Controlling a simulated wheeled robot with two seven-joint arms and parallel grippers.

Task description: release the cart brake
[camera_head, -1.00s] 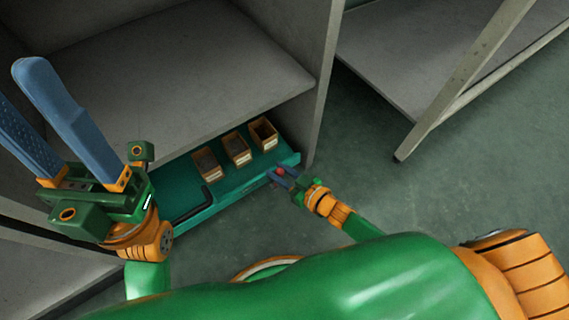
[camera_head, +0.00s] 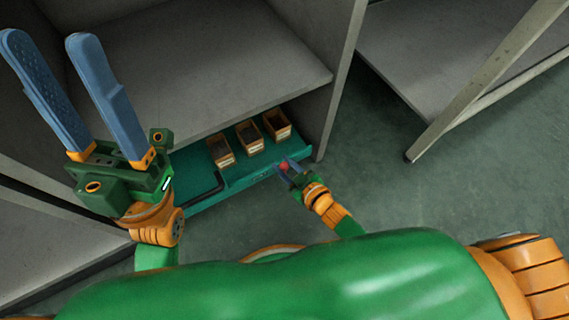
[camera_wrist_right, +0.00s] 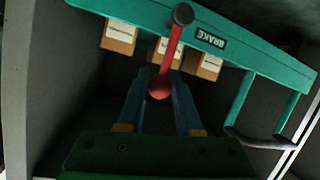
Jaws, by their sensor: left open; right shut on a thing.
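The teal cart (camera_head: 240,178) stands low by the floor, partly under the grey shelf. Its red brake lever (camera_wrist_right: 173,50) shows in the right wrist view, running from a dark round pivot (camera_wrist_right: 183,14) on the cart's edge to a red ball knob (camera_wrist_right: 160,88). A BRAKE label (camera_wrist_right: 208,40) is beside the pivot. My right gripper (camera_head: 287,171) is shut on the knob, with its blue fingers on either side; in the head view only a bit of red shows between them. My left gripper (camera_head: 55,48) is raised at the left, open and empty, away from the cart.
Three small orange-brown bins (camera_head: 250,137) stand in a row on the cart. A black push handle (camera_head: 205,192) is at its left end. The grey shelf (camera_head: 215,70) overhangs the cart. A second grey shelf (camera_head: 440,60) is at upper right, with clear floor (camera_head: 385,175) between.

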